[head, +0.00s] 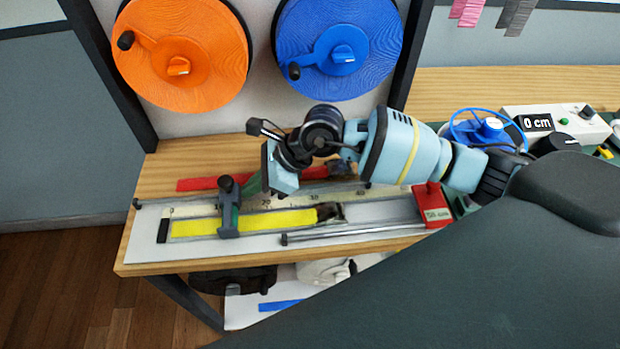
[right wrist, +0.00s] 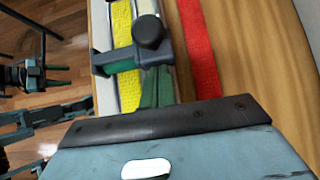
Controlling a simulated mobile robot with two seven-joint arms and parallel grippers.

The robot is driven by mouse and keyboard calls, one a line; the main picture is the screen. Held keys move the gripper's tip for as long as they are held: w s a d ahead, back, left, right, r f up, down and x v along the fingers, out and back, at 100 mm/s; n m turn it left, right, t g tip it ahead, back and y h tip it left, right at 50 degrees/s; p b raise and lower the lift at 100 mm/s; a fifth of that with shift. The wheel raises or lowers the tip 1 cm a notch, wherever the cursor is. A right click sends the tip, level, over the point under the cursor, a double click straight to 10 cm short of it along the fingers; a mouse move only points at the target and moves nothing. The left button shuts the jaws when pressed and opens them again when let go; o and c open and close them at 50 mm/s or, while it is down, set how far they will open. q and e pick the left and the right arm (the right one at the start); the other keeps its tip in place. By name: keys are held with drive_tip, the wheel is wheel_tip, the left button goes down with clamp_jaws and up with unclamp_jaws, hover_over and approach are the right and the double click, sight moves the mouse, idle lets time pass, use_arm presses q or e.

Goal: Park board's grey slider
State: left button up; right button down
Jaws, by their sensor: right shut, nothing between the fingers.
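The measuring board (head: 140,245) lies along the bench's front edge, with a yellow strap (head: 275,220) stretched on it. The grey slider (head: 229,212) with a black knob (head: 226,184) straddles the strap near the board's left end. The slider also shows in the right wrist view (right wrist: 118,60), just beyond my fingers. My right gripper (head: 249,188) is shut and empty, close to the slider's right side. Its green fingers (right wrist: 158,88) point at the slider; whether they touch it I cannot tell.
A red strap (head: 195,184) lies behind the board. A red 50 cm block (head: 432,205) stands at the board's right end. Orange (head: 180,55) and blue (head: 340,45) reels hang above. A 0 cm display box (head: 555,122) sits at right. A lower shelf holds bags.

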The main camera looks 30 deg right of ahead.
drive_tip(key=w+a, duration=0.1)
drive_tip(key=a, duration=0.4)
drive_tip(key=w+a+b, duration=0.1)
drive_tip(key=w+a, duration=0.1)
drive_tip(key=a, duration=0.3)
drive_tip(key=w+a, duration=0.2)
drive_tip(key=a, duration=0.4)
drive_tip(key=shift+w+f, duration=0.1)
drive_tip(key=shift+w, duration=0.15)
drive_tip(key=shift+w+a+b, duration=0.15)
drive_tip(key=shift+a+b, duration=0.15)
drive_tip(key=shift+a, duration=0.1)
use_arm(q)
drive_tip(key=shift+s+d+f, duration=0.25)
drive_tip(key=shift+s+f, duration=0.55)
drive_tip(key=shift+f, duration=0.1)
use_arm(e)
drive_tip(key=shift+r, duration=0.2)
use_arm(q)
drive_tip(key=shift+w, duration=0.15)
